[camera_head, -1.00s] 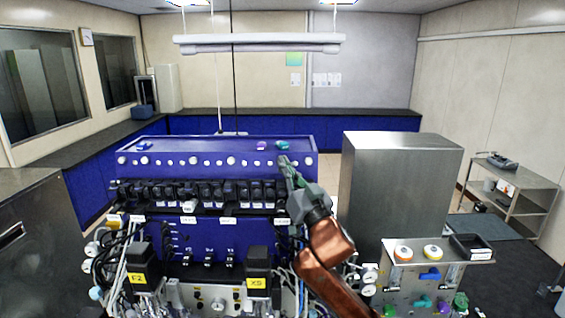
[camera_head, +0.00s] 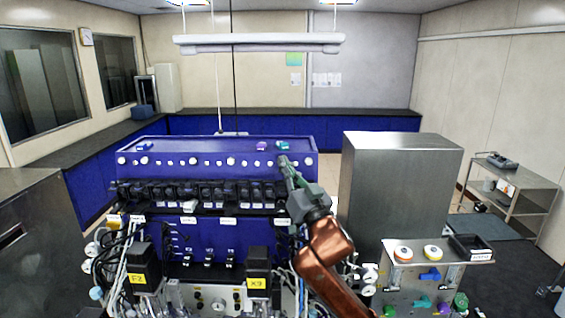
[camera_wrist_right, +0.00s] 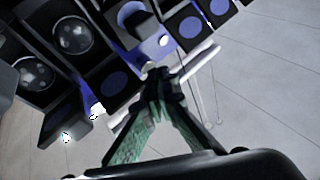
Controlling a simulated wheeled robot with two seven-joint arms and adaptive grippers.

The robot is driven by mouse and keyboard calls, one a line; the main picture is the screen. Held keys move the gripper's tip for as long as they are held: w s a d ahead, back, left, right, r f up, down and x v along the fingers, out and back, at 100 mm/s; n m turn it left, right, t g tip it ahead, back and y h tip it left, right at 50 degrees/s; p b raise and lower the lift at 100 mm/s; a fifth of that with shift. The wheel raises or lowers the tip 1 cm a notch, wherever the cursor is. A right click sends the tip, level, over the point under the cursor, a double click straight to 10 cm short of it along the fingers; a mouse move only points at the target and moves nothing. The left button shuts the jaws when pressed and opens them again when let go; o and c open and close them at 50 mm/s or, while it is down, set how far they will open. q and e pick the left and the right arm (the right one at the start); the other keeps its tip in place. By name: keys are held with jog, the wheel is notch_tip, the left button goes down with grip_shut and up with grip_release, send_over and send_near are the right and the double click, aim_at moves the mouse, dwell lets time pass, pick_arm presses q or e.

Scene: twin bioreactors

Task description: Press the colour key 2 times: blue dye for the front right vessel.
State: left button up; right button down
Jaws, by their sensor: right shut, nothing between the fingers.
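My right gripper (camera_head: 284,161) is at the right end of the blue console (camera_head: 215,148), in front of its upper row of round knobs. In the right wrist view its green fingers (camera_wrist_right: 160,78) are shut together and empty. Their tips are close to a dark block with a blue round face (camera_wrist_right: 113,84). I cannot tell whether they touch it. Another dark block with a blue face (camera_wrist_right: 190,26) is above and to the right. I cannot tell which one is the colour key. The front right vessel cannot be made out. My left gripper is not in view.
A tall steel cabinet (camera_head: 400,185) stands right of the console. Cables and tubes crowd the console's lower front. A steel cart (camera_head: 510,190) stands at far right.

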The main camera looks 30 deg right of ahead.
jog(key=shift+w+d+f, duration=0.2)
jog(key=shift+w+d, duration=0.15)
jog(key=shift+w, duration=0.15)
dwell(1.2)
jog(key=shift+a, duration=0.1)
jog(key=shift+s+a+r+p, duration=0.15)
jog(key=shift+s+a+p, duration=0.1)
jog(key=shift+s, duration=0.2)
jog(key=shift+s+a+r+p, duration=0.15)
jog(key=shift+s+a, duration=0.1)
jog(key=shift+s, duration=0.2)
jog(key=s, duration=0.1)
jog(key=s+a+r+p, duration=0.1)
jog(key=s+a+p, duration=0.1)
jog(key=s, duration=0.1)
jog(key=shift+a+r, duration=0.15)
jog(key=shift+a, duration=0.1)
dwell(0.3)
jog(key=shift+w+d+f, duration=0.25)
jog(key=shift+w+d, duration=0.2)
jog(key=shift+w, duration=0.2)
jog(key=shift+w+d+f, duration=0.2)
jog(key=shift+w+d, duration=0.2)
jog(key=shift+w, duration=0.25)
